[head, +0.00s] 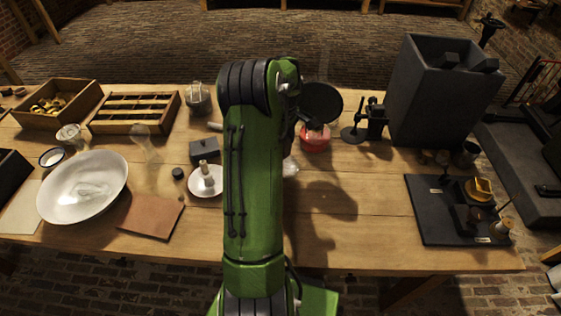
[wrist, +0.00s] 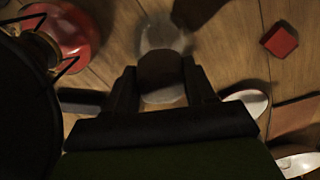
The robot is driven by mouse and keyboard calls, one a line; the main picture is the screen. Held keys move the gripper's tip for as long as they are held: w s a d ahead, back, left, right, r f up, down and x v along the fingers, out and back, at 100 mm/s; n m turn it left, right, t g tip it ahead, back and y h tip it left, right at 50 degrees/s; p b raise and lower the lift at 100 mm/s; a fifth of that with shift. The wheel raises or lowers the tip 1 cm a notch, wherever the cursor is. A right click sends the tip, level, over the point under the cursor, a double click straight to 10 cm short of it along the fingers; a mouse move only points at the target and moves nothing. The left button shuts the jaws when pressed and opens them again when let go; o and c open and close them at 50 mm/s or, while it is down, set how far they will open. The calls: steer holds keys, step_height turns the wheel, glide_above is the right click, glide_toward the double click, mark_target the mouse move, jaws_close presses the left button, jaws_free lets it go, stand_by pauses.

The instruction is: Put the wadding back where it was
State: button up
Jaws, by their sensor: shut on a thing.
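My gripper shows in the wrist view (wrist: 160,82), with its two dark fingers on either side of a dull brown, rounded thing (wrist: 160,70). It is shut on this thing; whether it is the wadding I cannot tell for sure. Clear glass (wrist: 163,38) shows beyond and around it, and I cannot tell whether the brown thing is inside the glass or in front of it. In the head view my green arm hides the gripper. A bit of clear glass (head: 290,167) shows just right of the arm. No other wadding can be made out clearly.
A red pot (head: 315,141) stands right of my arm, also in the wrist view (wrist: 66,35). A white candle dish (head: 205,187) is left of it. A white basin (head: 60,198), brown mat (head: 150,216) and dark tall box (head: 420,110) stand farther out. The front right-centre table is clear.

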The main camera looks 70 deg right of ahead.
step_height(320, 180, down, 7)
steer(key=shift+r+b, duration=0.2)
steer(key=shift+b, duration=0.55)
steer(key=o, duration=1)
step_height(320, 180, up, 8)
steer(key=shift+w+p, duration=0.1)
steer(key=shift+p, duration=1.05)
